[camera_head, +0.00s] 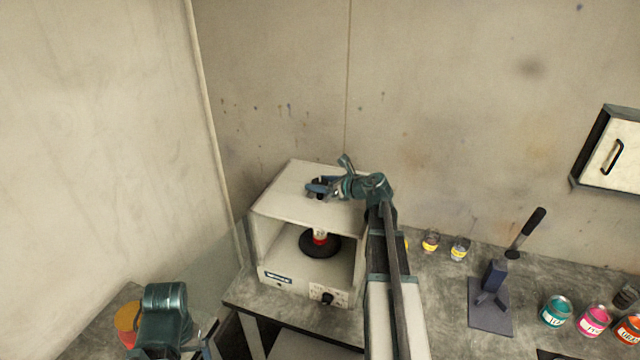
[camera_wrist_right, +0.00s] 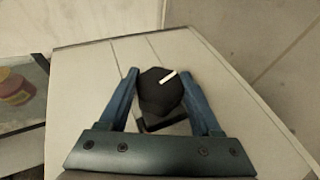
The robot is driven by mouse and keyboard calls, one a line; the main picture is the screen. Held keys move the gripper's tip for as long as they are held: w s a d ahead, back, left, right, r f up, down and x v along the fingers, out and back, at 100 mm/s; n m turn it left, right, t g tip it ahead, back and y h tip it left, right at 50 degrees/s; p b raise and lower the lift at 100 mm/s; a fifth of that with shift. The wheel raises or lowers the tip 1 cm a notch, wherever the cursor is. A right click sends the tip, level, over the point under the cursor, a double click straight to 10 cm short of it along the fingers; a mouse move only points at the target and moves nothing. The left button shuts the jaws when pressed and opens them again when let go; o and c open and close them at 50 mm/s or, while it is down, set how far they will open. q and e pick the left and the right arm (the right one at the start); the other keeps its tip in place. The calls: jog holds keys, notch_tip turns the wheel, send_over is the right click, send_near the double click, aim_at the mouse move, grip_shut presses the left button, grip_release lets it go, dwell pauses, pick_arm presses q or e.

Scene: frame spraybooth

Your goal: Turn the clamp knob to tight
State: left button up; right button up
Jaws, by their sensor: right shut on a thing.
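The clamp knob (camera_wrist_right: 160,92) is black and rounded with a white pointer line. It sits on top of a white box-shaped machine (camera_head: 290,190). In the right wrist view the white line points up and to the right. My right gripper (camera_head: 322,187) has its blue fingers on either side of the knob and is shut on it. In the head view the gripper mostly hides the knob. My left arm shows at the bottom left of the head view, well away from the machine; its fingers are not clear.
A lever press (camera_head: 491,290), small jars and paint cans (camera_head: 556,311) stand to the right. A wall cabinet (camera_head: 612,155) hangs at far right.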

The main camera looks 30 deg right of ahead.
jog(key=shift+a+m+h, duration=0.15)
jog(key=shift+m+h, duration=0.15)
jog(key=shift+s+m+h, duration=0.1)
jog(key=shift+m+h, duration=0.8)
jog(key=shift+h, duration=0.2)
jog(key=shift+m+h, duration=1.4)
jog(key=shift+h, duration=0.4)
jog(key=shift+m+h, duration=0.4)
jog(key=shift+m, duration=0.1)
jog(key=o, duration=1.4)
jog(key=shift+c, duration=0.2)
